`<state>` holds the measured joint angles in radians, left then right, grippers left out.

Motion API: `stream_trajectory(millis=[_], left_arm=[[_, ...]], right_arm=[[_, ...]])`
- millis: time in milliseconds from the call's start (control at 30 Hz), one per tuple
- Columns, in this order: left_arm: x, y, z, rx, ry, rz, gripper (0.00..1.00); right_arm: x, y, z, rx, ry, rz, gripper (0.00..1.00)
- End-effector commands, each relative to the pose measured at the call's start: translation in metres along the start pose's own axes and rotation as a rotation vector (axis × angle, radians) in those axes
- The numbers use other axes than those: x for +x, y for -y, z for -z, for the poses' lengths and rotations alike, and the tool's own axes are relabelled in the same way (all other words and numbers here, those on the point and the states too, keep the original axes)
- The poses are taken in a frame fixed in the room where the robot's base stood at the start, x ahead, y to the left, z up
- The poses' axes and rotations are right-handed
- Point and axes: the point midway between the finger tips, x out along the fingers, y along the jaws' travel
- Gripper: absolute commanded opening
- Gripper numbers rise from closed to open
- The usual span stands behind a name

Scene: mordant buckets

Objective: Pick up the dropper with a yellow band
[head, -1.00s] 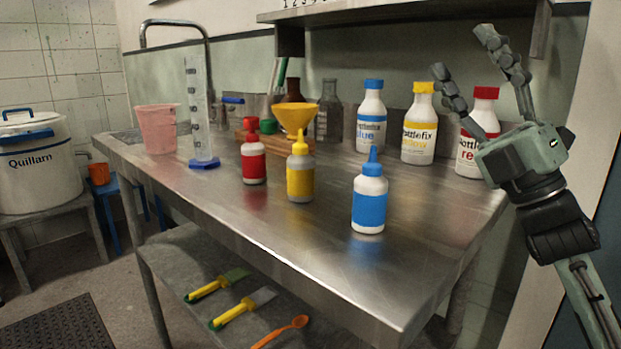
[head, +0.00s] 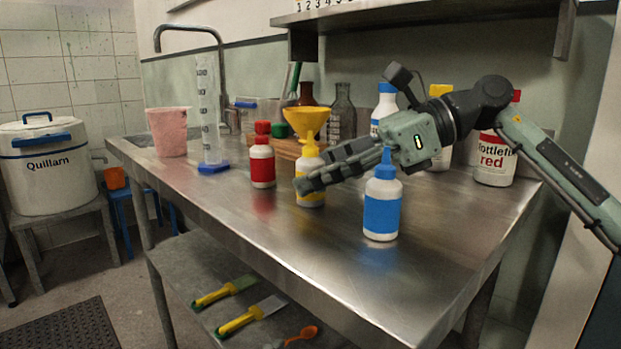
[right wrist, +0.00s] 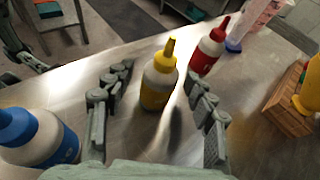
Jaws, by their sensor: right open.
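The dropper with a yellow band (head: 312,199) stands upright on the steel table, with a white body and yellow nozzle. My right gripper (head: 318,177) is open beside it, and its fingers cover part of the dropper in the head view. In the right wrist view, the dropper (right wrist: 157,92) stands between the spread fingers (right wrist: 160,80), with a gap on each side. My left gripper is outside the head view; a grey-green part at the upper left of the wrist view may be it, its jaws unclear.
A blue-banded dropper (head: 382,212) stands near the right hand, and a red-banded one (head: 262,168) left of the yellow. A yellow funnel (head: 306,119) is behind. Large bottles, including a red-labelled one (head: 493,170), line the back. The table's front (head: 290,248) is clear.

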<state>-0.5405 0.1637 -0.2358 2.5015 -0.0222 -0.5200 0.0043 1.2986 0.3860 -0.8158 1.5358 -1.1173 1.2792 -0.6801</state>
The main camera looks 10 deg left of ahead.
Motion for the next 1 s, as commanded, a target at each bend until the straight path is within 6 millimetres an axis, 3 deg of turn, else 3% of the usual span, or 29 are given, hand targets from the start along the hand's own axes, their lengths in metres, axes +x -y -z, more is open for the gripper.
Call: stream_trajectory(millis=[300, 533, 1000], left_arm=[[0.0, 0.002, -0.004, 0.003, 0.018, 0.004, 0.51], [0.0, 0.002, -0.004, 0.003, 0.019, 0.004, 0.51], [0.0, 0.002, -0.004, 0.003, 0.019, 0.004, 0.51]], right_arm=[[0.044, -0.001, -0.003, 0.001, 0.002, -0.002, 0.56], [0.046, -0.001, -0.002, 0.001, 0.002, -0.001, 0.56], [0.046, -0.001, -0.002, 0.001, 0.002, 0.0, 0.0]])
